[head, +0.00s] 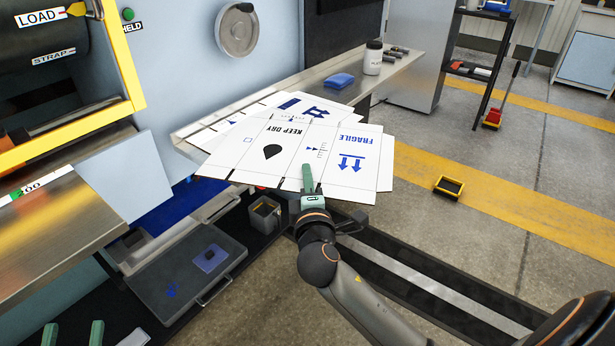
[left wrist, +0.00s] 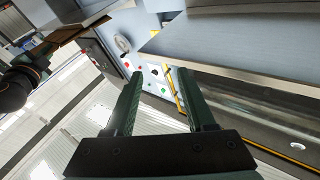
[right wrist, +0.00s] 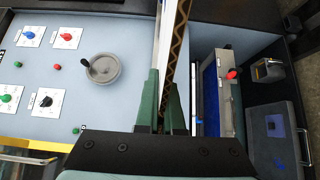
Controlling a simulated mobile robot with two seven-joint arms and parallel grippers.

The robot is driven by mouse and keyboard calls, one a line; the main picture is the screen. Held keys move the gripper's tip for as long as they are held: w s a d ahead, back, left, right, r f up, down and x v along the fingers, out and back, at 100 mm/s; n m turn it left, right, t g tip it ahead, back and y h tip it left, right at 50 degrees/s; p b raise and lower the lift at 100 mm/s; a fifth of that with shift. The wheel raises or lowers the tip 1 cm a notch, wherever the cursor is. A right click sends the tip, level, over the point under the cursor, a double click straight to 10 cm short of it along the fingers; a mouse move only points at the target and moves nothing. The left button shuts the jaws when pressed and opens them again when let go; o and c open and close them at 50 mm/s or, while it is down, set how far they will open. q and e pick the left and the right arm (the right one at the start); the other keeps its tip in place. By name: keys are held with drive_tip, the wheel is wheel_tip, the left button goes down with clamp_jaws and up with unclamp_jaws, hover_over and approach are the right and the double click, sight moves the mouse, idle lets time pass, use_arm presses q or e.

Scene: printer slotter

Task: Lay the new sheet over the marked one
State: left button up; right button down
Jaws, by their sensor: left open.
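A white printed cardboard sheet (head: 270,165) with KEEP DRY, FRAGILE, arrows and a black drop shape is tilted over the steel shelf, its near edge reaching past the shelf. My right gripper (head: 307,182) is shut on this near edge. The right wrist view shows the sheet's brown corrugated edge (right wrist: 176,55) between the fingers. Other white sheets with blue marks (head: 318,108) lie partly beneath and behind it. The held sheet covers much of them, so I cannot tell their full markings. My left gripper (head: 72,335) is open and empty at the lower left.
The steel shelf (head: 405,65) carries a blue block (head: 338,80) and a white bottle (head: 373,57) beyond the sheets. The machine with a yellow frame (head: 125,60) stands at left. A grey tray (head: 190,265) sits below the shelf.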

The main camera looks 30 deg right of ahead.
use_arm(q)
drive_tip(key=shift+s+r, duration=0.1)
drive_tip(key=shift+r, duration=0.25)
use_arm(e)
drive_tip(key=shift+f, duration=0.1)
drive_tip(key=c, duration=1)
unclamp_jaws()
drive_tip(key=shift+c, duration=0.2)
